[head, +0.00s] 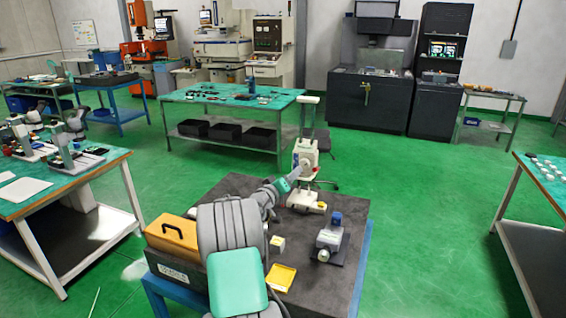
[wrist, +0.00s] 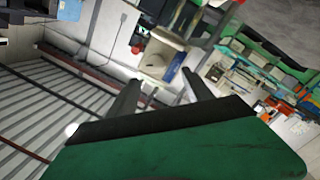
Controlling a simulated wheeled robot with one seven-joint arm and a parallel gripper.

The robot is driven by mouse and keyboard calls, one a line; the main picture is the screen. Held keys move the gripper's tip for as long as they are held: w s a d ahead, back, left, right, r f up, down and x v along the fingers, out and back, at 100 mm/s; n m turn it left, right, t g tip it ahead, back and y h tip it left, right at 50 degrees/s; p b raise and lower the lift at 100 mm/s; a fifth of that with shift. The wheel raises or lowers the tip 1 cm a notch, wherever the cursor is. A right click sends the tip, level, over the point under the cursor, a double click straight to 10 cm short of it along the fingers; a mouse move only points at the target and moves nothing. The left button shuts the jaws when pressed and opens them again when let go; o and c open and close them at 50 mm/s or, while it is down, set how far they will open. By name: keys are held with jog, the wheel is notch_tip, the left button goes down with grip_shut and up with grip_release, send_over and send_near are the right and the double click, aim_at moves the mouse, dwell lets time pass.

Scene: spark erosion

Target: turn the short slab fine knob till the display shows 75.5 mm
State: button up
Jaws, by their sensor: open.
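A white height gauge (head: 305,155) with a tall column stands at the back of the dark granite table (head: 232,188) in the head view. My gripper (head: 297,172) is at the end of my outstretched arm, close to the gauge's carriage; I cannot tell whether it touches. In the wrist view my gripper (wrist: 160,88) has its two dark fingers apart, with no clear object held between them. The short slab fine knob cannot be made out, and no display reading is legible in either view.
On the granite table are an orange box (head: 172,236), a yellow tray (head: 281,278), a small cream block (head: 277,244) and a grey device with a blue top (head: 329,241). A workbench (head: 232,97) stands behind.

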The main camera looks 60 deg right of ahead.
aim_at(303, 166)
jog(key=d+p, duration=0.1)
jog(key=d, duration=0.1)
jog(key=d+p, duration=0.1)
jog(key=d, duration=0.2)
jog(key=d+p, duration=0.1)
jog(key=d, duration=0.2)
jog(key=shift+s+d, duration=0.25)
jog(key=shift+c, duration=0.3)
grip_shut()
